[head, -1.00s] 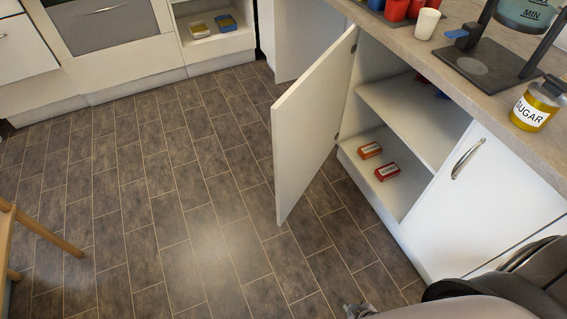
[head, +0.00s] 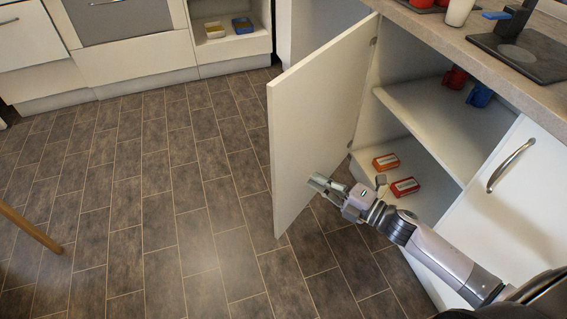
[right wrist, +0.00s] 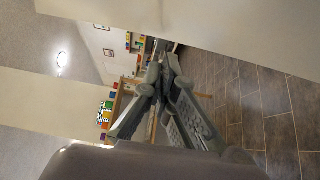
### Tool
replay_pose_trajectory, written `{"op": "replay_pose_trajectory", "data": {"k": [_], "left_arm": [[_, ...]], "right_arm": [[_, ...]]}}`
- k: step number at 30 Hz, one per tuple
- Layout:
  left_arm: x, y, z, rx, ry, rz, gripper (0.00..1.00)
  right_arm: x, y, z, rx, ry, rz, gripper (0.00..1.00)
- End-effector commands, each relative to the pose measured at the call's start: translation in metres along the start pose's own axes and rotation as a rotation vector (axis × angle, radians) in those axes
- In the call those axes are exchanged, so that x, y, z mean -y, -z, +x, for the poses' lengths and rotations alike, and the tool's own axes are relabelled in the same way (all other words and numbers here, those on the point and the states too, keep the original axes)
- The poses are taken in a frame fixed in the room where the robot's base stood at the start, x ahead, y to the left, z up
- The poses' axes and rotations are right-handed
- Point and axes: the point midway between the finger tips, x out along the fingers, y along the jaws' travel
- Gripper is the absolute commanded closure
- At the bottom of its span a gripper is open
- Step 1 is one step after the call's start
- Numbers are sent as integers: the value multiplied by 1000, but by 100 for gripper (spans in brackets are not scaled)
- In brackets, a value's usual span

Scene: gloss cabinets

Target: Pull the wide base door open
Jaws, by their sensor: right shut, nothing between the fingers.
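The wide base door (head: 318,110) is a plain white panel. In the head view it stands well open, hinged at the left side of the base cabinet, with its free edge out over the floor. My right gripper (head: 314,183) is on the inner side of the door, in front of its lower part; whether it touches the panel I cannot tell. Its fingers are shut and empty. In the right wrist view the fingers (right wrist: 158,75) come together, with pale panels on either side. My left gripper is not in view.
The open cabinet holds an orange box (head: 385,162) and a red box (head: 404,187) below, with red and blue cups (head: 480,95) on the shelf (head: 440,115). A closed white door (head: 510,200) stands to the right. The tiled floor (head: 150,220) is mostly clear; a wooden leg (head: 30,230) is at left.

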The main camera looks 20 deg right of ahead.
Motion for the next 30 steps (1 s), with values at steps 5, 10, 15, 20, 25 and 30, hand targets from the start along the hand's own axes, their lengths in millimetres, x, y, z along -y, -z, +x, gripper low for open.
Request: {"op": "replay_pose_trajectory", "data": {"k": [5,10,15,20,25,30], "left_arm": [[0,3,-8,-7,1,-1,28],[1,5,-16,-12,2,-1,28],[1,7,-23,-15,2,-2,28],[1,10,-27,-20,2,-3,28],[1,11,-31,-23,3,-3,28],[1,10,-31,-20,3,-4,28]], "right_arm": [[-1,-1,38,1,-4,1,100],[0,-1,73,2,-3,2,100],[0,-1,99,3,-1,3,100],[1,-1,111,3,1,5,100],[1,-1,115,3,1,5,100],[1,-1,114,3,1,5,100]]}}
